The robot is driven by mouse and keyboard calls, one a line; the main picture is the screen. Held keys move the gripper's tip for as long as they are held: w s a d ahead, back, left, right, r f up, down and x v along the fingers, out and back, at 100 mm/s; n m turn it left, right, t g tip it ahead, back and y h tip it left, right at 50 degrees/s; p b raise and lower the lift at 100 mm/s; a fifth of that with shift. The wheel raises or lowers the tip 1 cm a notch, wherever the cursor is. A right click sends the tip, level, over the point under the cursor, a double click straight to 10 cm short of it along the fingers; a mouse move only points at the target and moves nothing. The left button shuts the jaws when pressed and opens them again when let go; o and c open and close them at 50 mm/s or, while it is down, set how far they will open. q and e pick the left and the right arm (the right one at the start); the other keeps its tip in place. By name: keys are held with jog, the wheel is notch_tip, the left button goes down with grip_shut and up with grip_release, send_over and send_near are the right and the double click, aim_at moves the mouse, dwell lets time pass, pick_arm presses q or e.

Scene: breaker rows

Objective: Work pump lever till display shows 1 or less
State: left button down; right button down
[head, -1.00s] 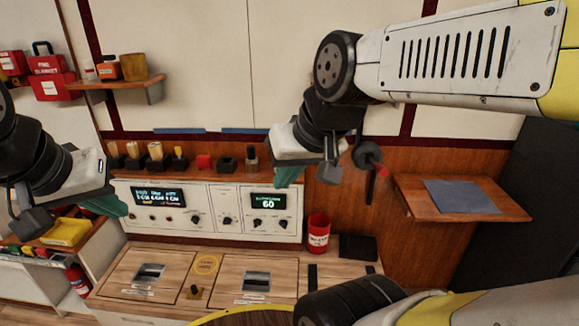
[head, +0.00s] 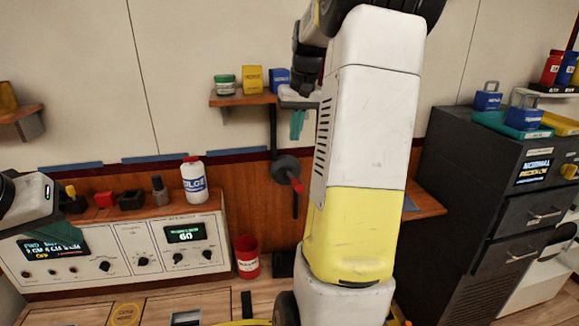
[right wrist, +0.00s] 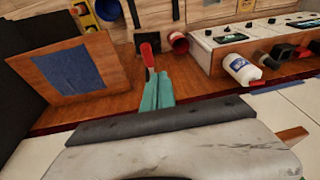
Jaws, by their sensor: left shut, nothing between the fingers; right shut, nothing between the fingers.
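The pump lever (head: 297,185) has a red grip and a dark round hub on the wooden wall panel. The red grip also shows in the right wrist view (right wrist: 147,55), just beyond the fingertips. The display (head: 185,232) on the white console reads 60. My right gripper (head: 297,125), with teal fingers, is shut and empty, above the lever in the head view; its fingers show in the right wrist view (right wrist: 157,92). Whether they touch the lever I cannot tell. My left gripper (head: 58,235) is shut and empty, in front of the console's left part.
A white bottle (head: 194,180) stands on the console. A shelf (head: 242,98) with small containers is above. My right arm hides much of the wooden side shelf (head: 428,198). A dark cabinet (head: 478,180) stands right.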

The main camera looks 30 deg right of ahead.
jog(key=d, duration=0.1)
jog(key=w+d+f, duration=0.1)
jog(key=d, duration=0.2)
jog(key=shift+w+d+f, duration=0.25)
send_over(299, 181)
jog(key=f, duration=0.9)
jog(key=shift+s+d+f, duration=0.1)
jog(key=shift+d+f, duration=0.15)
jog(key=shift+d, duration=0.15)
jog(key=f, duration=0.2)
jog(key=a+f, duration=0.1)
jog(key=shift+s+f, duration=0.3)
jog(key=shift+f, duration=0.25)
